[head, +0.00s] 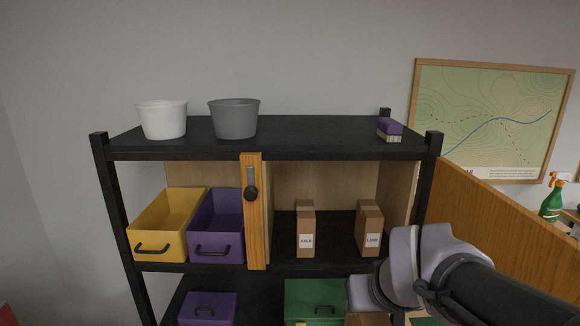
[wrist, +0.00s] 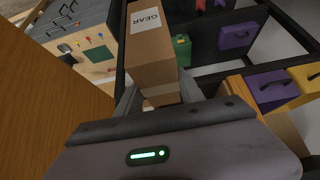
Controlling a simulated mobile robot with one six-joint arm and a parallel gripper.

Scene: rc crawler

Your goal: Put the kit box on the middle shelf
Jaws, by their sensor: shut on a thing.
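In the wrist view, my gripper (wrist: 160,93) is shut on a brown cardboard box (wrist: 150,65) with a white label reading GEAR. The fingers are on either side of its near end. I take it as the kit box. In the head view my arm crosses the lower right, in front of the shelf unit; the gripper is not clearly visible there. The middle shelf (head: 340,222) holds two upright cardboard boxes with labels, one near its middle (head: 306,228) and one to the right (head: 369,228), with a gap between them.
A yellow bin (head: 165,248) and purple bin (head: 217,246) fill the middle shelf's left. A wooden door edge with a handle (head: 256,210) stands beside them. An open wooden door (head: 510,235) extends at right. The top shelf (head: 310,135) holds two buckets and a small purple item.

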